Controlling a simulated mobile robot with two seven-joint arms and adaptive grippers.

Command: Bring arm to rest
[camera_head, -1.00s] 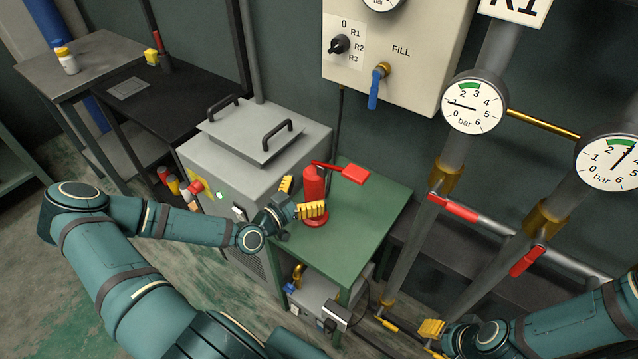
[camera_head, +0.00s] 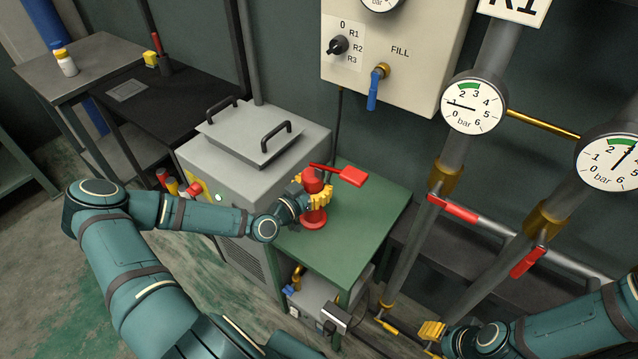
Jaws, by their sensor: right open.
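My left gripper (camera_head: 312,190) has its yellow fingers around the upper body of a red pump-like object (camera_head: 314,214) with a red lever (camera_head: 350,176). That object stands upright on the green table (camera_head: 378,203). The fingers overlap the red body, and I cannot tell whether they press on it. My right gripper (camera_head: 432,330) is low at the right, with yellow fingertips near the pipes. It is open, and I see nothing between its fingers.
A grey machine (camera_head: 215,165) with a handled lid stands left of the green table. A wall panel (camera_head: 420,70) with a selector knob and blue valve is behind. Pipes with gauges (camera_head: 474,103) and red-handled valves (camera_head: 453,209) stand at right. A dark table (camera_head: 185,95) is at back left.

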